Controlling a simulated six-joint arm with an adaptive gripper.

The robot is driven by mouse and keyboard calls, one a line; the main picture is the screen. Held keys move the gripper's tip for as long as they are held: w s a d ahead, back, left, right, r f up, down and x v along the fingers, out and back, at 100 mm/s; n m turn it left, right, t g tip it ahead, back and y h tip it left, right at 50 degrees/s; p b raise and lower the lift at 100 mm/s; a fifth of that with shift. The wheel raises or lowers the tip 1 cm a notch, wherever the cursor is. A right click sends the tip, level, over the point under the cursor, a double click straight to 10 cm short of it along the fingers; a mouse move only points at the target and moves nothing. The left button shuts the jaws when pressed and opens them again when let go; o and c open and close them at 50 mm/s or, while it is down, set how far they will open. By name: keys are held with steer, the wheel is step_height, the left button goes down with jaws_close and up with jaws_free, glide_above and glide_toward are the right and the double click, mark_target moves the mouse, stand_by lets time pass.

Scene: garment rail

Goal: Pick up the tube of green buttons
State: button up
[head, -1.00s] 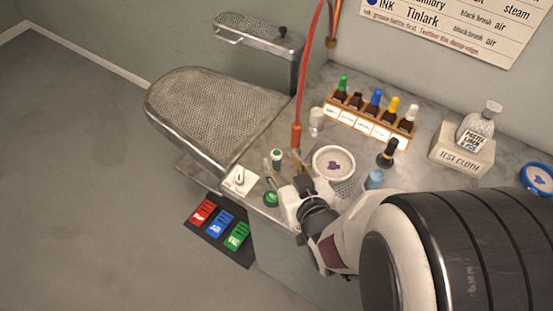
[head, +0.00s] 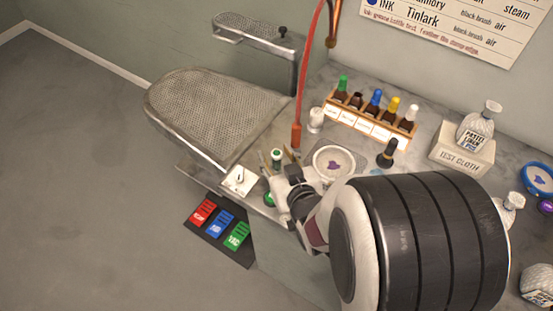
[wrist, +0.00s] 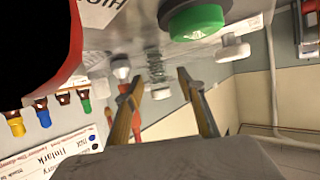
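A small upright tube with green on it (head: 277,156) stands on the grey counter; I take it for the tube of green buttons. My gripper (head: 278,158) is low at the counter's front, its two thin brownish fingers apart on either side of the tube in the head view. In the wrist view the fingers (wrist: 160,90) are also apart, with clear space between them. A ribbed, clear-looking column (wrist: 155,65) with a pale end shows beyond them; I cannot tell surely that it is the tube. No contact is visible.
A green-topped round thing (wrist: 195,22) is close to the wrist camera. A red hose (head: 297,132) hangs behind. A bottle rack (head: 370,125) stands farther back.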

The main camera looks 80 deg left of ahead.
mark_target(277, 153)
stand_by(0.4)
jaws_close()
steer(key=shift+r, duration=0.15)
steer(key=shift+r, duration=4.85)
